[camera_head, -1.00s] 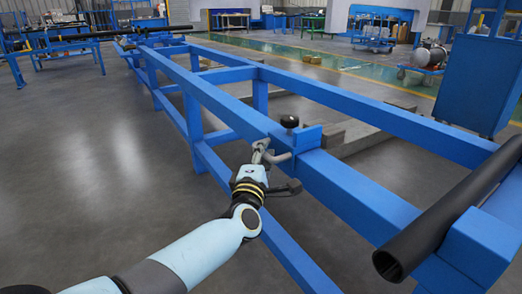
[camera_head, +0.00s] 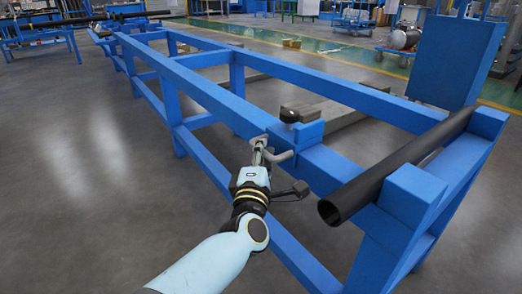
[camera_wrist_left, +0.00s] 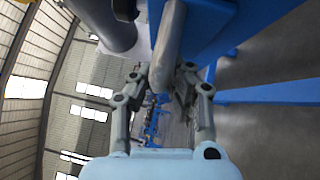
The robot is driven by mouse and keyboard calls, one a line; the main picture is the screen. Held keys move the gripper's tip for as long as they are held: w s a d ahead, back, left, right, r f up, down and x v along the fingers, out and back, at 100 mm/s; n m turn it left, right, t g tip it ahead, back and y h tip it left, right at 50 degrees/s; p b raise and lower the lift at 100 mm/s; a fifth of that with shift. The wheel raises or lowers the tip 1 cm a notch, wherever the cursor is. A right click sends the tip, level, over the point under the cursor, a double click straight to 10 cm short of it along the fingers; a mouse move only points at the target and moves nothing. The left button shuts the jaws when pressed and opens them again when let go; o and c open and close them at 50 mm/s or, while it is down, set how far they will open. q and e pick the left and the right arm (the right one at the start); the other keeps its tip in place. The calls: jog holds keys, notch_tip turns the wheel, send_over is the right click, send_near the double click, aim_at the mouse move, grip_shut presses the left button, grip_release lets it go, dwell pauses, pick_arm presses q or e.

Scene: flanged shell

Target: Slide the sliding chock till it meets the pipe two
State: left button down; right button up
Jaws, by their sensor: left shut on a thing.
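The sliding chock (camera_head: 309,134) is a blue block with a black knob (camera_head: 289,116) and a grey bent handle, and it sits on the near blue beam. My left gripper (camera_head: 260,150) is shut on the chock's grey handle, which also shows between the fingers in the left wrist view (camera_wrist_left: 168,45). A black pipe (camera_head: 390,172), apparently pipe two, lies across the frame's right end against a blue stop block. A stretch of bare beam separates the chock from the pipe. My right gripper is out of view.
The long blue frame (camera_head: 205,92) runs back to the far left, where another dark pipe (camera_head: 90,19) shows. A blue cabinet (camera_head: 455,60) stands behind the right end. Grey floor left of the frame is clear.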

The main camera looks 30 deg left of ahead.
pick_arm(q)
jog(key=shift+r, duration=0.15)
jog(key=c, duration=1.3)
grip_release()
jog(key=shift+v, duration=3.8)
